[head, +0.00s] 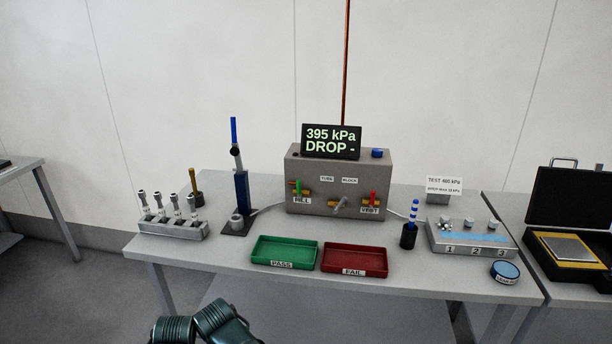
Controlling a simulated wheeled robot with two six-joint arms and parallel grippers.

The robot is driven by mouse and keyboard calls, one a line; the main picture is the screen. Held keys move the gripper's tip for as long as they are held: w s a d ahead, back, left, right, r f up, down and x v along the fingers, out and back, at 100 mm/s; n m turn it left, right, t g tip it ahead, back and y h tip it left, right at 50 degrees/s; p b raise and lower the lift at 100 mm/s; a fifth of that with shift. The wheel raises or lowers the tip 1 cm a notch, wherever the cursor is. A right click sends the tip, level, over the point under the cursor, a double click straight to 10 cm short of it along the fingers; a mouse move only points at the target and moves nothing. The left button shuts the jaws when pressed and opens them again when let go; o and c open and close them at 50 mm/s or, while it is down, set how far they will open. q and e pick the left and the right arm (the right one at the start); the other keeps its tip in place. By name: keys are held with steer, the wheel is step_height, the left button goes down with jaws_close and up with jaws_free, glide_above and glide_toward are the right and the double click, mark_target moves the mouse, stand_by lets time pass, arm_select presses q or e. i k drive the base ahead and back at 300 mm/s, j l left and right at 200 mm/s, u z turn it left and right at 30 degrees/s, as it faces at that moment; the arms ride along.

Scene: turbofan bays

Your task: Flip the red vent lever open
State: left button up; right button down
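The red vent lever (374,197) is on the right part of the front of a grey test box (325,172), above a VENT label (370,210). It looks small and roughly upright on a brass valve. A green lever (299,187) stands on a similar brass valve at the left, above a FILL label (302,201). The display (332,141) on top of the box reads 395 kPa, DROP -. Neither of my grippers shows in the head view; only a dark teal part of my arm shows at the bottom edge.
A green PASS tray (285,264) and a red FAIL tray (354,271) lie in front of the box. A blue hand pump (241,186) stands left, a blue-and-white striped tool (413,208) right. A rack (173,230) and a numbered block (470,251) flank them.

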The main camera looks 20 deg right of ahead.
mark_target(372, 193)
steer(key=l+z, duration=0.15)
steer(key=l, duration=0.35)
steer(key=i+l+z, duration=0.2)
steer(key=l, duration=0.25)
steer(key=l+z, duration=0.15)
steer(key=l, duration=0.35)
